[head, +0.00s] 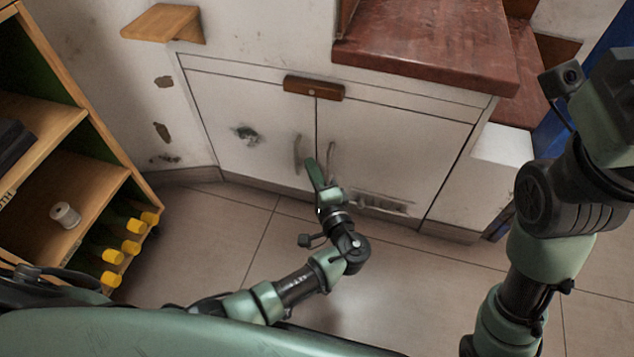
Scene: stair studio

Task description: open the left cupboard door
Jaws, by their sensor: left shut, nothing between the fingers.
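The left cupboard door (245,125) is white with a dark scuff and looks shut, flush with the right door (395,150). Its upright handle (297,153) is near the middle seam. The right door's handle (331,160) stands just across the seam. My left gripper (313,168) is shut and empty, its green fingers pointing up between the two handles and partly covering the lower seam. I cannot tell whether it touches the door or a handle. My right arm is at the right edge; its gripper is not clearly in view.
A wooden shelf unit (95,150) with yellow-capped bottles (132,247) and a spool (65,214) stands at the left. Dark red wooden stairs (430,45) rise above the cupboard. The tiled floor (215,235) before the left door is clear.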

